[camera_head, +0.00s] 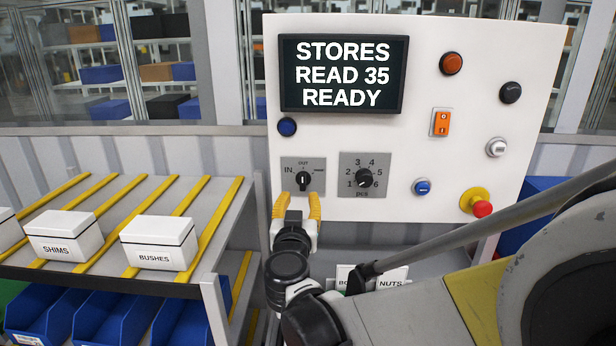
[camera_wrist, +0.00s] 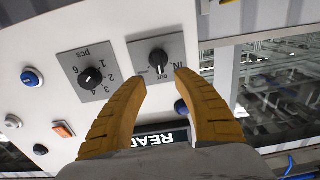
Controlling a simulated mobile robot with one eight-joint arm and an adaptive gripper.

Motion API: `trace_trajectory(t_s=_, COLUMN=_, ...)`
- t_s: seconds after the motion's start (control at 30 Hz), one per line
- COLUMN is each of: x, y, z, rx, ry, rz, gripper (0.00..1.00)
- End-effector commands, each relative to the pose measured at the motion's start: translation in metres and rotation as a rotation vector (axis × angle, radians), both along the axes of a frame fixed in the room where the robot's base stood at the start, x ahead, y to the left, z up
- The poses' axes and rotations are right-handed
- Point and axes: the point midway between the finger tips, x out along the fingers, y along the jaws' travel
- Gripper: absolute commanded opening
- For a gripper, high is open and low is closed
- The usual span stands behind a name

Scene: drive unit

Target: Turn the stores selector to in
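The stores selector (camera_head: 303,181) is a black knob on a grey plate marked IN at left and OUT at top. It sits on the white panel below the screen. Its white pointer line looks upright, toward OUT. It also shows in the wrist view (camera_wrist: 158,60), where the picture is upside down. My gripper (camera_head: 299,200) is open, its two yellow fingers apart and pointing at the selector from just below. In the wrist view the fingertips (camera_wrist: 160,76) lie either side of the knob's line, with nothing between them. I cannot tell whether they touch the plate.
The screen (camera_head: 342,75) reads STORES READ 35 READY. A pcs dial (camera_head: 364,179) sits close right of the selector, and a blue button (camera_head: 287,127) above it. A red emergency stop (camera_head: 482,208) is at lower right. A rack with white boxes (camera_head: 160,243) stands left.

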Motion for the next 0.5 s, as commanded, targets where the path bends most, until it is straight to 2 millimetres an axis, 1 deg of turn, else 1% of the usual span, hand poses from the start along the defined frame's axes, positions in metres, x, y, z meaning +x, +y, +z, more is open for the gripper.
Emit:
trace_trajectory(t_s=0.3, x=0.062, y=-0.004, z=-0.002, rx=-0.001, ry=0.002, rz=-0.005, gripper=0.36)
trace_trajectory(t_s=0.4, x=0.079, y=-0.005, z=-0.002, rx=-0.001, ry=0.002, rz=-0.004, gripper=0.36)
trace_trajectory(t_s=0.5, x=0.09, y=-0.005, z=-0.001, rx=-0.001, ry=0.002, rz=-0.004, gripper=0.36)
